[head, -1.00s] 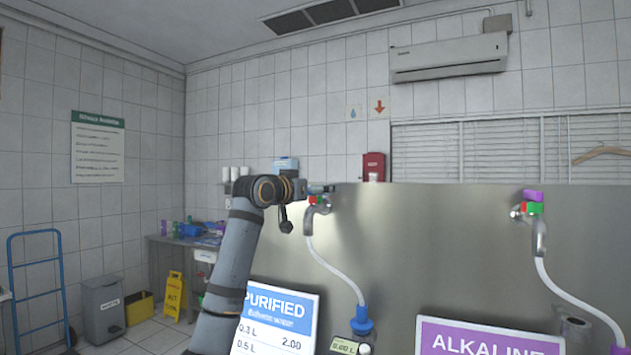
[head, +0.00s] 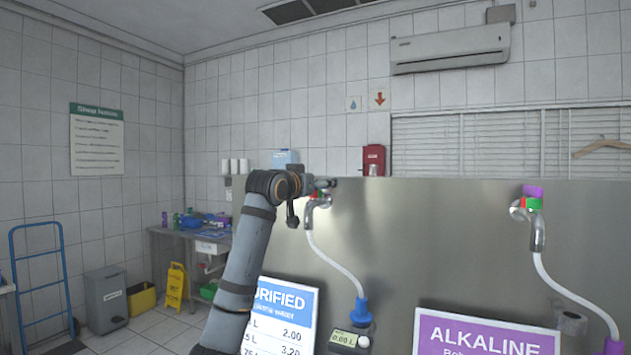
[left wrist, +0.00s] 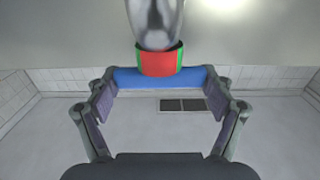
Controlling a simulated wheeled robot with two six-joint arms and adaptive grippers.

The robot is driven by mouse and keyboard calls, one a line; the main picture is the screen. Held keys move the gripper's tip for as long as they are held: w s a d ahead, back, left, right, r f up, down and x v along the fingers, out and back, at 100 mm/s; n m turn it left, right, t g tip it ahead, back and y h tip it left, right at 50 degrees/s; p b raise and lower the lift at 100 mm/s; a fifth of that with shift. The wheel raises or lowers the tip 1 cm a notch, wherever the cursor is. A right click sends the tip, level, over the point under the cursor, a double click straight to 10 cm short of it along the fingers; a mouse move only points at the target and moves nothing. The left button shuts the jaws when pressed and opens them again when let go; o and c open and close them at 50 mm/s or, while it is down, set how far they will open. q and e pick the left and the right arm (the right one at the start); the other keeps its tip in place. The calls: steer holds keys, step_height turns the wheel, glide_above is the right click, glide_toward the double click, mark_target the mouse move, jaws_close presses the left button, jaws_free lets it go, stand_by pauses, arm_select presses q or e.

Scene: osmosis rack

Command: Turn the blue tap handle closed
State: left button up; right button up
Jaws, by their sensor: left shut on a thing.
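The blue tap handle (left wrist: 160,77) lies as a flat bar between the two fingers of my left gripper (left wrist: 160,103) in the left wrist view. The gripper is shut on it, with a finger at each end. A red and green collar (left wrist: 160,62) and the chrome tap body (left wrist: 155,22) stand just beyond the handle. In the head view my left gripper (head: 324,184) is at the top of the left chrome tap (head: 310,216), on the steel panel. There the gripper mostly hides the handle. My right gripper is not in view.
A second tap with a purple handle (head: 533,191) is on the steel panel (head: 440,235) at the right. White hoses run down from both taps. A purified sign (head: 285,305), a small meter (head: 347,340) and an alkaline sign (head: 487,333) stand below.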

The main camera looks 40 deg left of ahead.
arm_select(q)
steer(key=shift+y, duration=0.3)
steer(key=o, duration=1)
steer(key=shift+o, duration=0.2)
steer(key=v, duration=1.2)
steer(key=shift+r, duration=0.1)
